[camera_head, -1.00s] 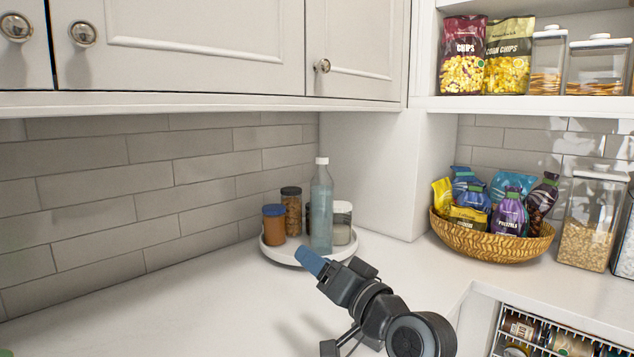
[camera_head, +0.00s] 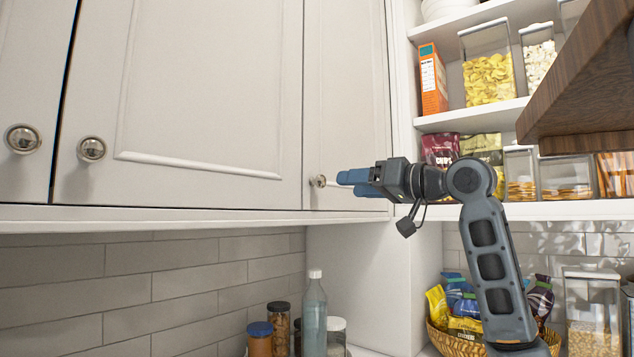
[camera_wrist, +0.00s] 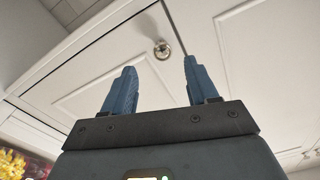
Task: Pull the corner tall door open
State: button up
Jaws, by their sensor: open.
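The corner tall door (camera_head: 347,95) is a narrow white panel door and looks shut. It has a round metal knob (camera_head: 319,181) at its lower left. My gripper (camera_head: 345,183) points left at the knob, with its blue fingertips close to it in the head view. In the wrist view the knob (camera_wrist: 162,49) shows beyond and between the two blue fingers of my gripper (camera_wrist: 158,80), which are spread apart. Nothing is between the fingers. I cannot tell whether a fingertip touches the knob.
A wider white door (camera_head: 200,90) with its own knob (camera_head: 91,149) adjoins on the left. Open shelves with a clear container (camera_head: 487,75) stand on the right. A brown wooden panel (camera_head: 585,85) juts in at the upper right. A bottle (camera_head: 314,315) stands below.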

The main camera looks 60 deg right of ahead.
aim_at(323, 180)
jog(key=x, duration=0.2)
jog(key=p+x, duration=0.1)
jog(key=x, duration=0.2)
jog(key=r+x, duration=0.1)
jog(key=x, duration=0.1)
jog(key=shift+w+d+r+p, duration=0.1)
jog(key=shift+p, duration=0.2)
jog(key=shift+c, duration=0.2)
grip_shut()
dwell(0.3)
